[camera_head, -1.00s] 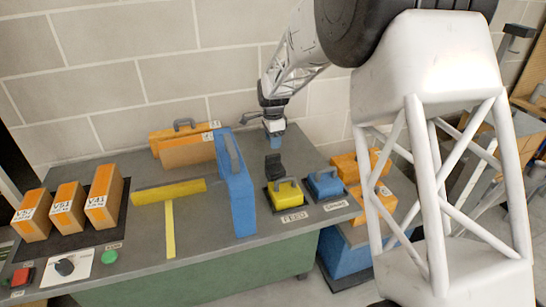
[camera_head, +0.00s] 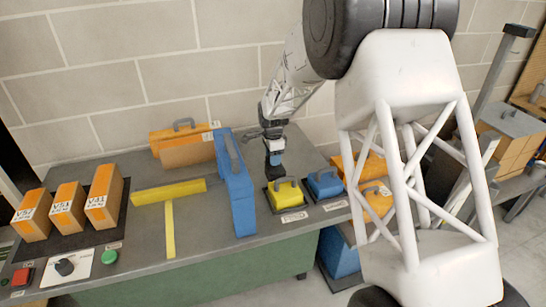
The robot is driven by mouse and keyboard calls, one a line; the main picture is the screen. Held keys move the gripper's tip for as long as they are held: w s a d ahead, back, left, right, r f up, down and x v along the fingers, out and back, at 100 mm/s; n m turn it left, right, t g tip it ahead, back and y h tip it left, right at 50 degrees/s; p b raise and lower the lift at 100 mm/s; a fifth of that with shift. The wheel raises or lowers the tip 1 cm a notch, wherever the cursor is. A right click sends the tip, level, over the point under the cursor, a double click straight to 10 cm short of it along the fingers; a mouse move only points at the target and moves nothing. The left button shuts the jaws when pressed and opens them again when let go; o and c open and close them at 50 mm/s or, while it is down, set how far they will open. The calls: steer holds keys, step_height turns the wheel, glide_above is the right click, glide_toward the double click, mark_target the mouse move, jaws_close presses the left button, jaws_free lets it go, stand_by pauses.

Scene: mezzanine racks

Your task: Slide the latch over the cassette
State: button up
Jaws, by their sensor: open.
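A yellow cassette (camera_head: 284,193) with a grey handle sits in a dark holder near the bench's right end. A blue cassette (camera_head: 325,184) sits in a similar holder to its right. A small black upright piece (camera_head: 274,172), which looks like the latch, stands just behind the yellow cassette. My gripper (camera_head: 275,159) points down right above or at this black piece. Its jaws are open. The fingertips are small and partly merge with the black piece, so I cannot tell whether they touch it.
A tall blue case (camera_head: 236,185) stands close on the left. Orange cases (camera_head: 185,149) stand behind it by the wall. A yellow T marking (camera_head: 169,193), orange boxes (camera_head: 68,208) and a button panel (camera_head: 66,267) lie further left. Orange boxes (camera_head: 376,200) fill a blue bin at right.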

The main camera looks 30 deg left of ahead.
mark_target(277, 170)
steer(key=shift+c, duration=0.3)
jaws_close()
steer(key=shift+s+d, duration=1.6)
steer(key=shift+s, duration=0.05)
steer(key=shift+f, duration=0.1)
steer(key=shift+o, duration=0.3)
jaws_free()
steer(key=shift+r, duration=0.2)
